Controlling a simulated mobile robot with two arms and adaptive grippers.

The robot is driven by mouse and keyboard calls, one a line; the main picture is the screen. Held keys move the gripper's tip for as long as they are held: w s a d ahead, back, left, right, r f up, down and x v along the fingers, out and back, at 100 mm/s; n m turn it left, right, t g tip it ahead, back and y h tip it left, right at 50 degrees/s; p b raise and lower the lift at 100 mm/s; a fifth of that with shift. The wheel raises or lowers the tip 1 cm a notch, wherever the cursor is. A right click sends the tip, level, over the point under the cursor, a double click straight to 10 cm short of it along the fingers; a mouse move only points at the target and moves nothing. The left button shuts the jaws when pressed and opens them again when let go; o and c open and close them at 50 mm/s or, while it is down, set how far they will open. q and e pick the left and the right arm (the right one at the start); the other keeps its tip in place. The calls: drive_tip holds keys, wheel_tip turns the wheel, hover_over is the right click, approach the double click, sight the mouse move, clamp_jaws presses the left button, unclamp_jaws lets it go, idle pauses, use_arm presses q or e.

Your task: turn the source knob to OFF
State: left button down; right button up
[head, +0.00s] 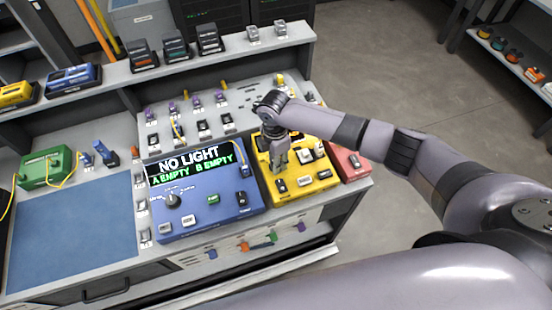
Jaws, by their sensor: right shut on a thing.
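My right gripper (279,163) points down over the left part of the yellow box (315,184) on the bench. Its fingers are shut on what appears to be the source knob, which the fingers almost wholly hide, so its setting cannot be read. The blue box (232,206) to the left has a display (196,165) reading "NO LIGHT", "A EMPTY" and "B EMPTY". A dark dial knob (173,201) stands on the blue box, apart from my gripper. My left gripper is not in view.
A red box (350,164) stands right of the yellow one. A sloped grey rack (232,124) with small plugs lies behind. A blue mat (72,232) and a green box (46,167) are at the left. Open floor (375,75) lies beyond the bench's right end.

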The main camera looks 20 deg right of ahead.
drive_tip(key=shift+n, duration=0.6)
drive_tip(key=o, duration=1.2)
drive_tip(key=shift+c, duration=0.2)
wheel_tip(320, 180, up, 12)
drive_tip(key=shift+w, duration=0.15)
drive_tip(key=shift+a, duration=0.15)
